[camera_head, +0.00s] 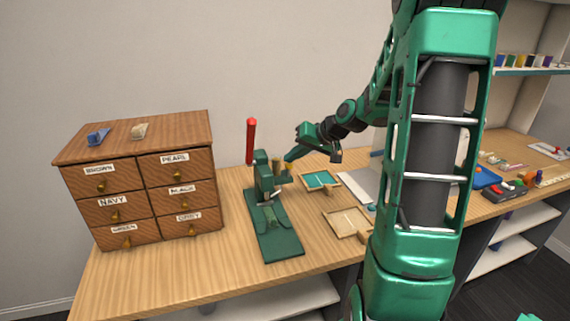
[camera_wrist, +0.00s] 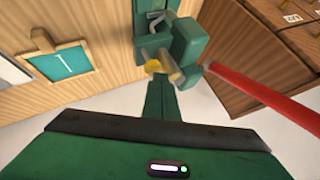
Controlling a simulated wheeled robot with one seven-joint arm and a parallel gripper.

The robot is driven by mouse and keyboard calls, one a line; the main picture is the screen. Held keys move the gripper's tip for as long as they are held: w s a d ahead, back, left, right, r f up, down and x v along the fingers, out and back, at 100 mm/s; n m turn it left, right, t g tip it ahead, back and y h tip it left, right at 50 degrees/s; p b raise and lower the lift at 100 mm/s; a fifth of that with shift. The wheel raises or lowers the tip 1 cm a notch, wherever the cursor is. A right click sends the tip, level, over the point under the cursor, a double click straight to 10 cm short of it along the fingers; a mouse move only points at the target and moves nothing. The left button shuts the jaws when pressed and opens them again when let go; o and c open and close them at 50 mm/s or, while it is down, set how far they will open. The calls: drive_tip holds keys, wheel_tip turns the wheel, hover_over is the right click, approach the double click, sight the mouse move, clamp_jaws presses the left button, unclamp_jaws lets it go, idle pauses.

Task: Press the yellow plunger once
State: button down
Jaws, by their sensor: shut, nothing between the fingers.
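The green press (camera_head: 275,235) stands on the table with a red lever (camera_head: 251,141) pointing up; the lever also shows in the wrist view (camera_wrist: 265,92). The yellow plunger (camera_wrist: 154,66) shows in the wrist view beside a brass-coloured cylinder (camera_wrist: 173,76) on the press. My gripper (camera_head: 292,157) is shut and empty, close to the upper part of the press from the right. In the wrist view its closed fingers (camera_wrist: 160,82) end just short of the yellow plunger in the picture. Whether they touch it, I cannot tell.
A wooden cabinet with labelled drawers (camera_head: 143,190) stands left of the press. A teal-lined tray (camera_head: 334,187) and a pale wooden tray (camera_head: 332,214) lie to the right. Bare table (camera_head: 190,268) lies in front of the cabinet.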

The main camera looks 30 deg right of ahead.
sight(292, 167)
drive_tip(key=shift+f, duration=0.2)
drive_tip(key=shift+r, duration=0.15)
idle(0.3)
drive_tip(key=shift+r, duration=1.15)
drive_tip(key=shift+r, duration=0.1)
wheel_tip(292, 167, up, 5)
drive_tip(key=shift+f, duration=0.1)
idle(0.8)
